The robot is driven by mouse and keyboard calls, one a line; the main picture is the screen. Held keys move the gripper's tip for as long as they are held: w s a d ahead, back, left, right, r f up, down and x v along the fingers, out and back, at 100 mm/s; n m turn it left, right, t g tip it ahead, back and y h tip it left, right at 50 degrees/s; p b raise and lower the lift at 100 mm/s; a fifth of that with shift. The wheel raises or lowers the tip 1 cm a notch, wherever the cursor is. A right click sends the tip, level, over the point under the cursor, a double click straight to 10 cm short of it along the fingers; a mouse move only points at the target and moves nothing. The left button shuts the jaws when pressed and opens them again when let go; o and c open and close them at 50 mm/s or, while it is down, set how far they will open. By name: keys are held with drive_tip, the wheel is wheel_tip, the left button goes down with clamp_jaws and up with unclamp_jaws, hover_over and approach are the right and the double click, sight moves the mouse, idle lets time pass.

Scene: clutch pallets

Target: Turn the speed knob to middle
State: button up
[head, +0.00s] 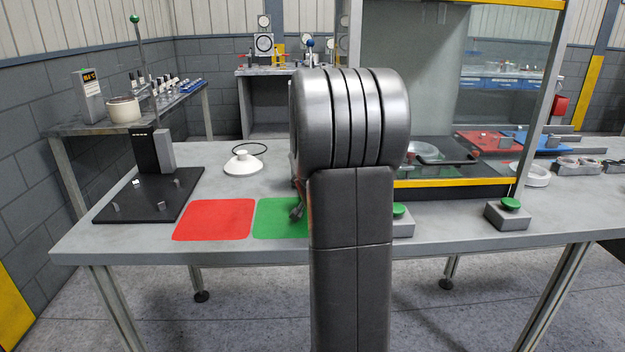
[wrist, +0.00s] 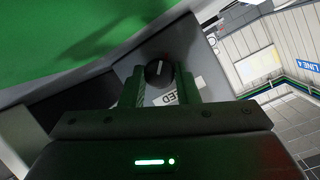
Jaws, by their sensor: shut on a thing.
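The speed knob (wrist: 157,69) is a round black knob with a short white pointer line, in the upper middle of the wrist view. It sits on a grey surface beside a white label (wrist: 168,98), of which the letters "ED" can be read. My gripper (wrist: 160,80) has one finger on each side of the knob and is shut on it. The fingers look dark green in this light. In the head view my own arm hides the knob and most of the gripper.
On the table are a red mat (head: 213,220), a green mat (head: 277,226), a black plate (head: 150,205) with an upright block, and a white lidded dish (head: 243,164). A green button box (head: 508,214) stands right, near a yellow-edged glazed frame (head: 452,183).

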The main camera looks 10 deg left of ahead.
drive_tip(key=shift+d+f+m+y+b, duration=0.15)
drive_tip(key=shift+m+y+b, duration=0.35)
drive_tip(key=shift+m+b, duration=0.6)
drive_tip(key=shift+b, duration=0.1)
drive_tip(key=shift+g, duration=0.3)
drive_tip(key=o, duration=1)
drive_tip(key=p+v, duration=0.2)
drive_tip(key=v, duration=1.1)
drive_tip(key=shift+d, duration=0.1)
drive_tip(key=shift+s+d, duration=0.2)
drive_tip(key=shift+s, duration=0.2)
drive_tip(key=shift+c, duration=0.2)
